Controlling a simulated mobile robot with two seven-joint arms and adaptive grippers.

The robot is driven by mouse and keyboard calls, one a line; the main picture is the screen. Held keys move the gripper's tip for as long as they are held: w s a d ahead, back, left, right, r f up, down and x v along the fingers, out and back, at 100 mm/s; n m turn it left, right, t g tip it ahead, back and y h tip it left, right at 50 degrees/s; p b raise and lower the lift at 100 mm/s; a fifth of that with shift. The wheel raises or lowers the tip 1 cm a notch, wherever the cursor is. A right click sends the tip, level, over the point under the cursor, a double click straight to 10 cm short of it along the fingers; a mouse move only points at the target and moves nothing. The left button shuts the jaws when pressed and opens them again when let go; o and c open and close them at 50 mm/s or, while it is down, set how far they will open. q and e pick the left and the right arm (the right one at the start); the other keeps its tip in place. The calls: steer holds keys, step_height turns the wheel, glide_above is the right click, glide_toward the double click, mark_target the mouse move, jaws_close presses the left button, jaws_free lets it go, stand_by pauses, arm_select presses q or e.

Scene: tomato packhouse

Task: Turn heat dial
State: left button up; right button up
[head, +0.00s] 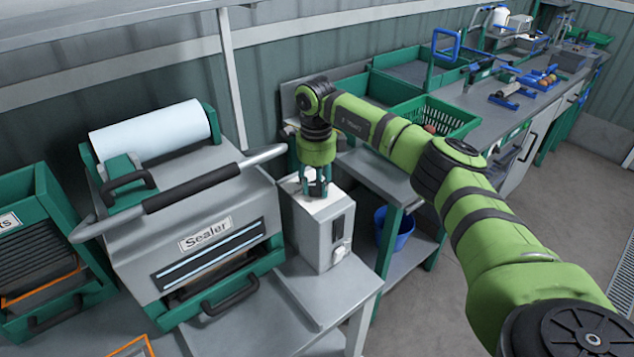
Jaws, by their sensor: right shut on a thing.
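A grey control box (312,235) with a pale top stands on the bench just right of the sealer. My right gripper (318,190) points down at the top of this box, with its fingers shut on a small part there, which appears to be the heat dial. The fingers hide most of the dial, so its setting cannot be read. A white knob or switch (338,253) sits low on the box's right face, clear of the gripper. My left gripper is not in view.
The sealer (206,234), with a white roll (150,132) and a long black-gripped handle (192,188), stands close left of the box. Green crates (435,113) stand on the bench behind my right arm. A blue bucket (396,228) sits below. Floor at right is clear.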

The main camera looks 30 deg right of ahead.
steer(key=m, duration=0.5)
steer(key=shift+a, duration=0.15)
steer(key=m, duration=0.5)
steer(key=shift+r, duration=0.1)
steer(key=shift+w, duration=0.1)
stand_by(0.4)
steer(key=o, duration=1.2)
steer(key=shift+w, duration=0.1)
